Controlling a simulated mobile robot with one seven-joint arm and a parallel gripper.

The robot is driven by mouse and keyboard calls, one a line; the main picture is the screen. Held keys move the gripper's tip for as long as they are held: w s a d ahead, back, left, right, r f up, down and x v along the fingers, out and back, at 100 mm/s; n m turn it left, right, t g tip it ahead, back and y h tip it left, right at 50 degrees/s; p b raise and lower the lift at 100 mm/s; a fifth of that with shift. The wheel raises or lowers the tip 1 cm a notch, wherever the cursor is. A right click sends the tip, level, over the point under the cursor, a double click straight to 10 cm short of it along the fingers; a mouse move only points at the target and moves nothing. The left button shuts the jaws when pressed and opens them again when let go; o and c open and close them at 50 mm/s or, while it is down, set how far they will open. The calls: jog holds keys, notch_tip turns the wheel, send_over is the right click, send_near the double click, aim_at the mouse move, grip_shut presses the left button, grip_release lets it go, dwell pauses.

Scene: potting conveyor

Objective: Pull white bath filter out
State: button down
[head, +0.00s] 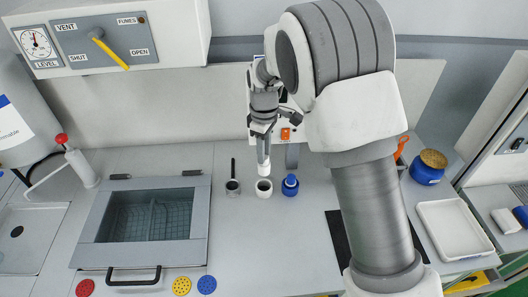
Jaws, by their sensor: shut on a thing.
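The white bath filter (264,170) is a small pale cylinder at the tips of my gripper (263,159). My gripper points down and is shut on it. Right below it in the picture is a white round socket (264,193) with a dark opening. The filter appears above this opening; I cannot tell whether its lower end is fully clear of the rim. A grey socket (232,188) with a dark upright handle stands to the left. A blue fitting (290,186) stands to the right.
A bath with a framed window (200,205) and dark handle lies at left. Red, yellow and blue discs (181,286) lie along the front edge. A white tray (452,228) and blue jar (428,168) are at right. The counter before the sockets is clear.

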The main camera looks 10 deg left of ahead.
jog(key=shift+r+p, duration=1.4)
jog(key=shift+r, duration=1.1)
